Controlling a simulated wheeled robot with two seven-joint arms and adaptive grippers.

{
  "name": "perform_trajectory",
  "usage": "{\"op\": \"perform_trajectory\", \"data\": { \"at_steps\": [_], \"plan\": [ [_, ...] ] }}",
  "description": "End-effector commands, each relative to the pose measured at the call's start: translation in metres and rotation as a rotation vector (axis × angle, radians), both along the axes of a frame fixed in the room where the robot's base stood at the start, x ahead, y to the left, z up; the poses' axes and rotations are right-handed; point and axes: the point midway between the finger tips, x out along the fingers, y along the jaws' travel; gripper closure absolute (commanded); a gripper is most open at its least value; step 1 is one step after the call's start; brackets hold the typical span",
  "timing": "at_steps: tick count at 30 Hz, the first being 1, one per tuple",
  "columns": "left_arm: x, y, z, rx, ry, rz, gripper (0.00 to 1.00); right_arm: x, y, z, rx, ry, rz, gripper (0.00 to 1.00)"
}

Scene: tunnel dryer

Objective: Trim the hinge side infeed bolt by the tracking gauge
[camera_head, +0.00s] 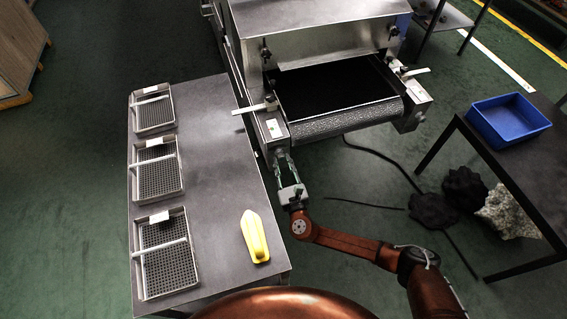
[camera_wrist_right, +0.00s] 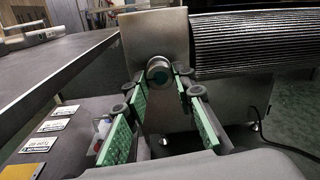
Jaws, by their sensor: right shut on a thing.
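The tunnel dryer's steel infeed end (camera_head: 330,100) has a dark belt (camera_head: 335,85) running over a ridged roller (camera_head: 350,120). The roller also shows at the upper right of the right wrist view (camera_wrist_right: 250,45). My right gripper (camera_head: 283,160) is at the front end of the left side rail. In the wrist view its green-padded fingers (camera_wrist_right: 165,85) close on the round, dark-ended bolt (camera_wrist_right: 158,71) on the steel end plate. A small white plate (camera_head: 273,128) lies on the left rail, possibly the tracking gauge; its markings are unreadable. My left gripper is out of view.
A grey table (camera_head: 205,140) left of the dryer holds mesh trays (camera_head: 137,275) and a yellow object (camera_head: 254,236). A blue bin (camera_head: 508,118) stands on the right table (camera_head: 545,165). Dark lumps (camera_head: 435,210) and cables (camera_head: 385,160) lie on the floor between.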

Motion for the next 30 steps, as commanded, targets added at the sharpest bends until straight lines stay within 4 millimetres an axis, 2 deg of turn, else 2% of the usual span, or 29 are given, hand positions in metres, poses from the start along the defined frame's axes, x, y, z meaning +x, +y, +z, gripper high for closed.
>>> {"op": "perform_trajectory", "data": {
  "at_steps": [7, 17, 23, 30],
  "plan": [
    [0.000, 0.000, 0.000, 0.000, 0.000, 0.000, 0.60, 0.000, 0.000, 0.000, 0.000, 0.000, 0.000, 1.00],
    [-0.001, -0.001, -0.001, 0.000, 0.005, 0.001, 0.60, 0.000, -0.001, -0.001, 0.048, 0.017, -0.002, 1.00],
    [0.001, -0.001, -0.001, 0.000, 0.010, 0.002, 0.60, 0.000, -0.001, -0.001, 0.163, 0.054, -0.003, 1.00],
    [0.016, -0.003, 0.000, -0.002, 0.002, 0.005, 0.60, 0.000, -0.001, -0.002, 0.368, 0.122, -0.004, 1.00]
  ]
}}
